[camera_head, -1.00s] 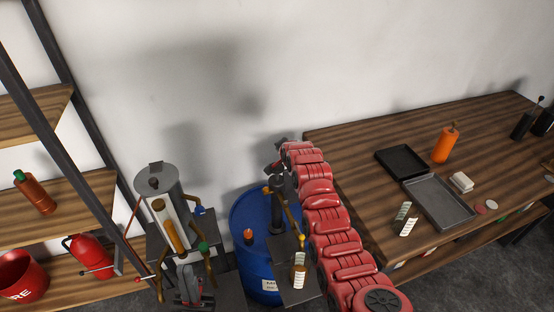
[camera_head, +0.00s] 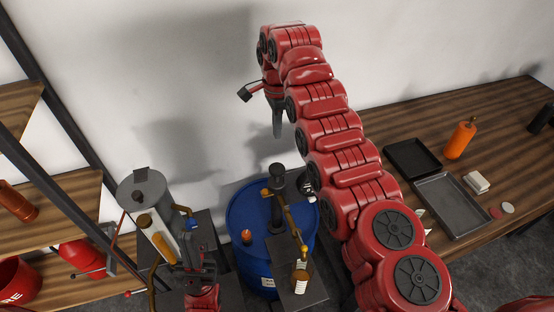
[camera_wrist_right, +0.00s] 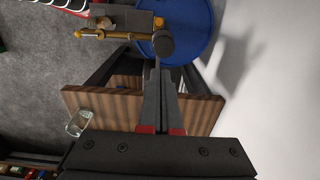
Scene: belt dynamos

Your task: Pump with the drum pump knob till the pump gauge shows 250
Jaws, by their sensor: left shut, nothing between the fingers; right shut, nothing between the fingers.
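The drum pump is a dark post on the blue drum (camera_head: 245,262), with a round black knob (camera_head: 277,169) on top. A brass pipe (camera_head: 290,220) runs from the pump toward a small labelled bottle (camera_head: 300,285). My right gripper (camera_head: 278,134) is shut and empty, pointing down above the knob and apart from it. In the right wrist view the knob (camera_wrist_right: 163,42) appears just beyond my shut fingertips (camera_wrist_right: 156,68). My left gripper (camera_head: 198,255) is low in front of the grey cylinder machine, shut; its fingertips are hard to make out. I cannot make out a gauge reading.
The grey cylinder machine (camera_head: 142,188) stands left of the drum. A wooden shelf (camera_head: 75,195) with red items is at far left. The wall is close behind.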

